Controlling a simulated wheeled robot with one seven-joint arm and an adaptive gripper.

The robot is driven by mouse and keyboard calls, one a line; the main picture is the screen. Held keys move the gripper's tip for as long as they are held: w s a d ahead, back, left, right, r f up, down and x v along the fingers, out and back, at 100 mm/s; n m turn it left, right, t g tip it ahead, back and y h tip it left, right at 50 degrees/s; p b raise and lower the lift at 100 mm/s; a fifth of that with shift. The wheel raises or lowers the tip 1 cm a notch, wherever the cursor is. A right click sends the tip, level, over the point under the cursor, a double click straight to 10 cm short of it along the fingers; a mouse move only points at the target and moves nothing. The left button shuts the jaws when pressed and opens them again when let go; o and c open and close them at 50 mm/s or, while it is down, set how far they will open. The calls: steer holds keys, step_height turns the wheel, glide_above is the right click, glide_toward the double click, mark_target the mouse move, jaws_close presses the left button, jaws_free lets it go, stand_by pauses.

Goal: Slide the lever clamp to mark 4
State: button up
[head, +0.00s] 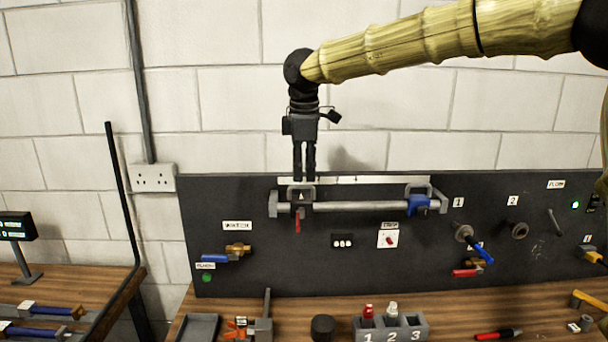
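A grey rail (360,207) runs across the upper part of the dark panel. At its left end sits a dark clamp (298,209) with a grey loop handle on top and a red lever (297,226) hanging below. A second, blue clamp (419,205) with a similar loop sits near the rail's right end. A white scale strip (385,180) lies above the rail; its marks are too small to read. My gripper (304,178) points down just above the left clamp's loop. Its fingers look close together, but whether they touch the loop or grip anything is unclear.
Below the rail are a blue-handled valve (216,258), a small counter (342,241) and a red switch (389,239). Valves with blue and red handles stand to the right. The bench front holds a numbered block (391,328), a black cylinder (323,327) and a tray (199,327).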

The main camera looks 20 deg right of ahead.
mark_target(304, 186)
steer(key=shift+w+d+f+p, duration=0.1)
steer(key=shift+w+f+p, duration=0.1)
steer(key=shift+f, duration=0.65)
steer(key=shift+w+f+p, duration=0.1)
steer(key=shift+f+p, duration=0.05)
steer(key=shift+f, duration=0.65)
steer(key=shift+c, duration=0.2)
jaws_close()
